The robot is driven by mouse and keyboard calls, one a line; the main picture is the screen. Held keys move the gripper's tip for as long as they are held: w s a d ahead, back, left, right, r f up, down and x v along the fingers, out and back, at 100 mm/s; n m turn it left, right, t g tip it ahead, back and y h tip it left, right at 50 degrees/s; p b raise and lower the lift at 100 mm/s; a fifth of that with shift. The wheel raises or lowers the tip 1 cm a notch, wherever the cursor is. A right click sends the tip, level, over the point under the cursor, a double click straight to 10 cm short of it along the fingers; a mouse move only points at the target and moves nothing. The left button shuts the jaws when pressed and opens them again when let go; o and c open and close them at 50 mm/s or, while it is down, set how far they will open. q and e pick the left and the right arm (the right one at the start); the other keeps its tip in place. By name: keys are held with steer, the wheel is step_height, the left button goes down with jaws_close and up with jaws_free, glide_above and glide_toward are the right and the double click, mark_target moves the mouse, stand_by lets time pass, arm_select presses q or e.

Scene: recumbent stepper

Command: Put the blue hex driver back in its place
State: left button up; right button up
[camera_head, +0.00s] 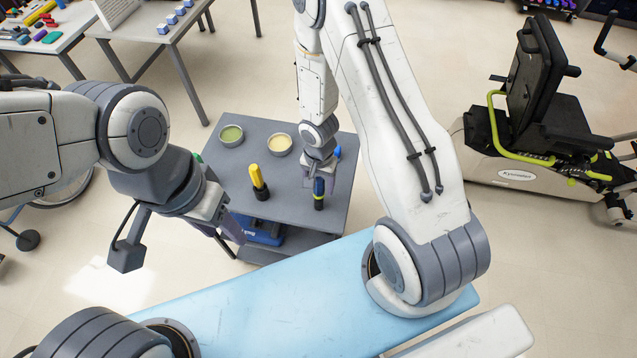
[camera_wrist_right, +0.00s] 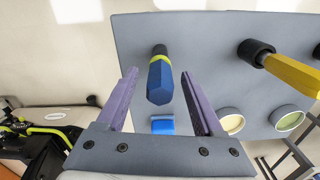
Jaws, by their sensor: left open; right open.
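The blue hex driver (camera_head: 319,188) stands upright on the grey table, with a yellow-green band and a black lower end. In the right wrist view the blue hex driver (camera_wrist_right: 160,82) shows its handle end between the two purple fingers. My right gripper (camera_wrist_right: 160,73) is open around or just above the handle; contact is not visible. In the head view my right gripper (camera_head: 319,172) is over the driver. My left gripper (camera_head: 229,240) is open and empty, left of the table. No empty place for the driver is clearly visible.
A yellow-handled tool (camera_head: 257,180) stands in a black base on the table. A green bowl (camera_head: 231,135) and a yellow bowl (camera_head: 279,144) are behind it. A small blue object (camera_head: 338,152) is near my right gripper. A light-blue padded surface (camera_head: 260,300) lies in front.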

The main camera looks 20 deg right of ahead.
step_height(320, 180, up, 10)
steer(key=p, duration=0.9)
steer(key=shift+w+a+r+b, duration=0.15)
steer(key=shift+a+b, duration=0.1)
steer(key=shift+b, duration=0.15)
steer(key=a+r+n+b, duration=0.4)
steer(key=a+b, duration=0.1)
steer(key=s+a+r+n+b, duration=0.3)
steer(key=s+n+b, duration=0.2)
steer(key=s, duration=0.4)
steer(key=s+a+r+n+y+b, duration=0.1)
steer(key=s+a+r+n+b, duration=0.2)
steer(key=s+n+b, duration=0.3)
steer(key=s+a, duration=0.1)
steer(key=s, duration=0.2)
steer(key=shift+s+r+n, duration=0.15)
steer(key=shift+r+n, duration=0.15)
steer(key=shift+r, duration=0.05)
steer(key=shift+c, duration=0.3)
